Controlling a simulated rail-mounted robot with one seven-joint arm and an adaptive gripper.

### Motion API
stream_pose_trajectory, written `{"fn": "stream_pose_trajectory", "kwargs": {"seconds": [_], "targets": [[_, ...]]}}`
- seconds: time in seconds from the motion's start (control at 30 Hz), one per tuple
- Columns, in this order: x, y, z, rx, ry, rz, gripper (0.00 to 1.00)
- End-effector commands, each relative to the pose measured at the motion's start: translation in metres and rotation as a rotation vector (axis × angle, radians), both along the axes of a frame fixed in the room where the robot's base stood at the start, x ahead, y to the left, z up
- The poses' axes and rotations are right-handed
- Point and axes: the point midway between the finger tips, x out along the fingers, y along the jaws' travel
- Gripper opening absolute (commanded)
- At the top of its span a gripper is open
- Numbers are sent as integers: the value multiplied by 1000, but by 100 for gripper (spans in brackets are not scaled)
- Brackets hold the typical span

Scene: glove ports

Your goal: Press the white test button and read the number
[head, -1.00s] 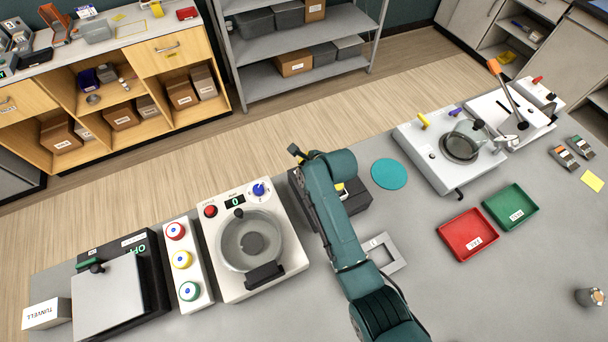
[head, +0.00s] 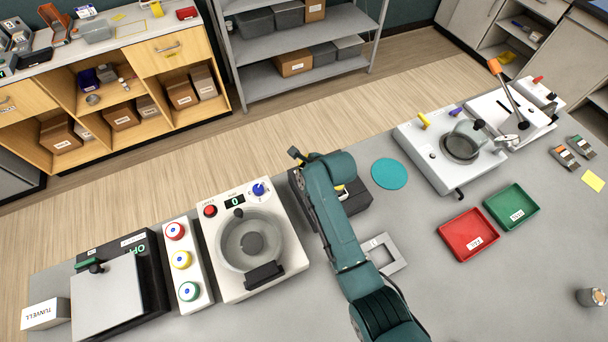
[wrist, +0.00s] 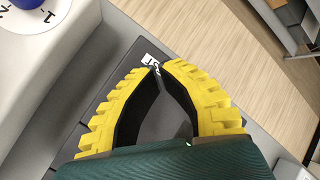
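My gripper (wrist: 160,68) shows in the wrist view with yellow ribbed fingers and black pads. Its tips are together and nothing shows held between them. It is over a dark box (wrist: 98,97) with a white label (wrist: 152,61), partly covered by the fingertips. In the head view this black box (head: 357,200) stands right of the white dial device, and my teal arm crosses over it, hiding much of it and most of my gripper. I cannot make out a white test button. The dial device (head: 290,262) has a display (head: 235,202) reading 0.
The dial device carries a red button (head: 210,211) and a blue knob (head: 258,189). A panel (head: 196,303) with red, yellow and green buttons stands left of it. A grey frame (head: 397,258) and a teal disc (head: 389,173) lie right of my arm. The front right bench is mostly clear.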

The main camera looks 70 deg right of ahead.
Motion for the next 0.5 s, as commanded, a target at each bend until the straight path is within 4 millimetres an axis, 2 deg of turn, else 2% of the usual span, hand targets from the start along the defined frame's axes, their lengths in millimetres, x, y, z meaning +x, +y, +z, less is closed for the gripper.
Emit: {"fn": "stream_pose_trajectory", "kwargs": {"seconds": [0.5], "targets": [[0,0,-7,2,1,0,0]]}}
